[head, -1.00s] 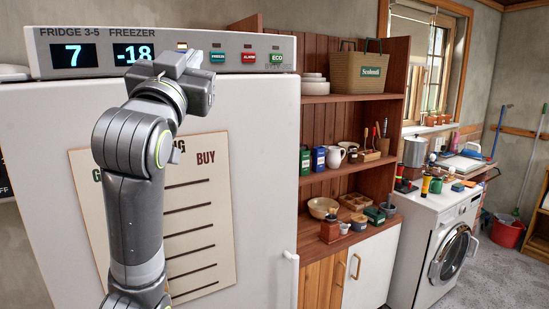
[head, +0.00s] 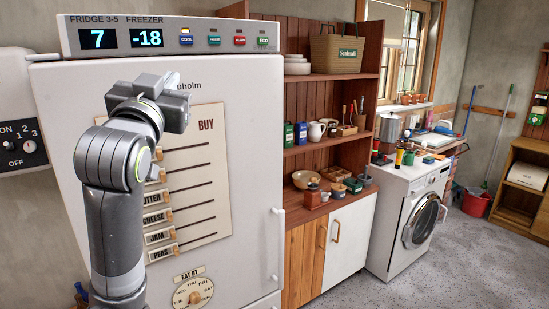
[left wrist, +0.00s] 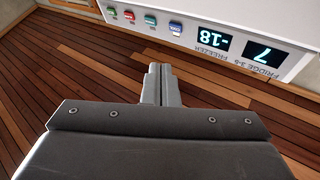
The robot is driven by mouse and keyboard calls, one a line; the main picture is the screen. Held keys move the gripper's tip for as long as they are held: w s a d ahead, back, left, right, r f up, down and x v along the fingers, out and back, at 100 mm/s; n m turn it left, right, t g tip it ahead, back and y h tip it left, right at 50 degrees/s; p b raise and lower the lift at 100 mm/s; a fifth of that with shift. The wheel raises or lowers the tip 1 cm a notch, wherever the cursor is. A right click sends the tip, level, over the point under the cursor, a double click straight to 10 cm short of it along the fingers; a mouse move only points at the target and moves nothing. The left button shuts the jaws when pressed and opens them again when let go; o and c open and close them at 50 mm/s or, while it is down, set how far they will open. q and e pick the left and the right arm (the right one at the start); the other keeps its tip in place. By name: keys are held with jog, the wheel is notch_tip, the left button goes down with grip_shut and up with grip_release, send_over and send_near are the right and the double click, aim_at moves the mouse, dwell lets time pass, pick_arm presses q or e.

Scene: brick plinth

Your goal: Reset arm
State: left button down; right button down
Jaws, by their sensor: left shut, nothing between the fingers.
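My left arm (head: 112,190) rises from the bottom left of the head view, in front of the fridge (head: 255,130). My left gripper (head: 176,84) is at its top end, below the fridge's control panel (head: 115,37). In the left wrist view the fingers of my left gripper (left wrist: 160,84) are together with nothing between them. The control panel also shows there, upside down (left wrist: 262,35), apart from the fingertips. The panel reads 7 and -18, with a row of buttons to the right. My right gripper is not in view.
A shopping-list board (head: 205,180) with sliders and a dial (head: 193,294) are on the fridge door. A wall switch box (head: 20,145) is at the left. Wooden shelves (head: 330,165) and a washing machine (head: 405,215) stand to the right. The floor (head: 470,270) at the right is clear.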

pick_arm(q)
jog(key=s+a+f+n+g+y, duration=0.1)
jog(key=s+a+f+g, duration=0.15)
jog(key=f, duration=0.95)
jog(key=s+a+f+g, duration=0.1)
jog(key=a+f+g, duration=0.2)
jog(key=f, duration=1)
jog(key=s+a+f+n+g+y, duration=0.1)
jog(key=a+f+g, duration=0.2)
jog(key=f, duration=0.9)
jog(key=s+a+f+g, duration=0.3)
jog(key=s+f+g, duration=0.2)
jog(key=s+f, duration=0.85)
jog(key=s+a+f+n+g, duration=0.1)
jog(key=s+f+g, duration=0.2)
jog(key=s+f, duration=0.5)
jog(key=s+f+n+g, duration=0.1)
jog(key=s+f+g, duration=0.15)
jog(key=s, duration=0.85)
notch_tip(320, 180, down, 25)
jog(key=a, duration=0.2)
jog(key=s+d+f+g, duration=0.1)
jog(key=s+f+g, duration=0.1)
jog(key=s+f, duration=1.3)
jog(key=shift+d+f, duration=0.35)
